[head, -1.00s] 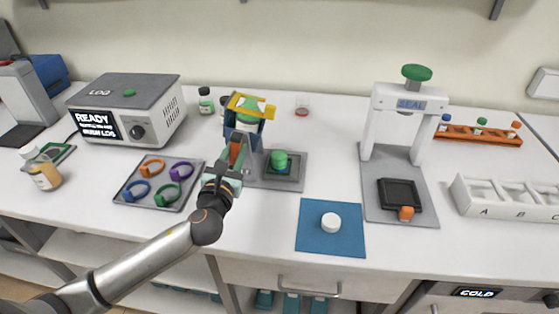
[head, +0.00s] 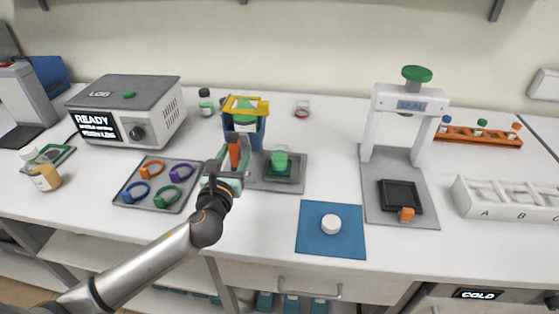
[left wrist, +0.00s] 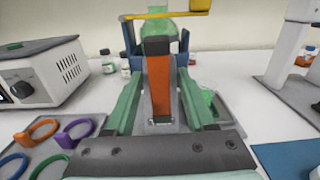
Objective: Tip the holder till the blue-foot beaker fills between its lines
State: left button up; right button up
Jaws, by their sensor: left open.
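The holder (head: 260,128) has a blue frame with a yellow bar across its top. It stands upright with a bottle of green liquid (head: 243,116) in it. Its orange handle (left wrist: 160,88) points toward me. My left gripper (head: 235,153) is open, with one finger on each side of the handle; in the left wrist view gaps show beside it. The beaker (head: 280,161) stands just right of the holder on a grey plate (head: 298,172) and has green liquid in it. Its lines are too small to read. My right gripper is not in view.
A tray of coloured rings (head: 150,203) lies left of my gripper, with a grey box reading READY (head: 125,108) behind it. A blue mat (head: 313,243) with a white cap lies front right. A white press (head: 410,104) stands further right.

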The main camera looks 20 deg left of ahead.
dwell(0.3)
pick_arm(q)
jog(key=p+v, duration=0.1)
jog(key=v, duration=0.7)
dwell(0.5)
